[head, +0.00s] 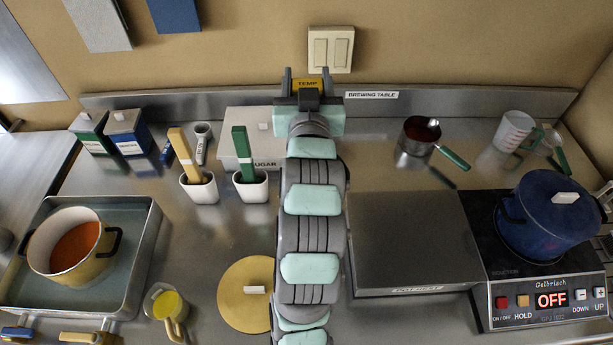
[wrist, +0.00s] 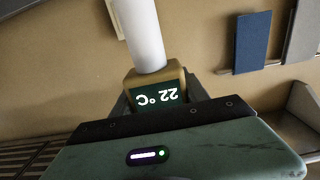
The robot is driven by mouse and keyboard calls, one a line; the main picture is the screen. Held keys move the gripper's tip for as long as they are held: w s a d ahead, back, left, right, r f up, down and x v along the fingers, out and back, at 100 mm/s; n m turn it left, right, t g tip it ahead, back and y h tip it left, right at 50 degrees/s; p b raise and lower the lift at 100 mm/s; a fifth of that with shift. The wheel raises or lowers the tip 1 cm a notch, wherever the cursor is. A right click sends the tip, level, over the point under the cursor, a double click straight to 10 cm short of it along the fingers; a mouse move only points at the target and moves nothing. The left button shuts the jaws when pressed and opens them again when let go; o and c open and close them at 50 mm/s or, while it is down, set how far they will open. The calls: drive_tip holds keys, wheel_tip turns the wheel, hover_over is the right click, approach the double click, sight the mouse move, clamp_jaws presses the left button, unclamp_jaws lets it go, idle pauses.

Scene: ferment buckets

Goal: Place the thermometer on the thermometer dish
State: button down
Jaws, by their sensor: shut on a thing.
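The thermometer (head: 307,83) is held in my gripper (head: 307,76) at the back of the table, near the wall and below the light switch. In the head view only its yellow top marked TEMP shows. In the wrist view the thermometer (wrist: 158,90) has a gold body, a dark green display reading 22 °C upside down, and a thick white stem pointing up in the picture. My gripper (wrist: 160,100) is shut around its body. I cannot pick out the thermometer dish in either view; my arm covers the middle of the table.
A sugar box (head: 245,140) and two white holders (head: 252,188) with upright handles stand left of my arm. A yellow lid (head: 240,310) lies in front.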

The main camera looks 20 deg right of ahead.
wheel_tip(320, 180, down, 20)
drive_tip(key=p, duration=0.5)
drive_tip(key=c, duration=0.6)
unclamp_jaws()
drive_tip(key=shift+f, duration=0.15)
drive_tip(key=b+v, duration=0.3)
drive_tip(key=v, duration=0.9)
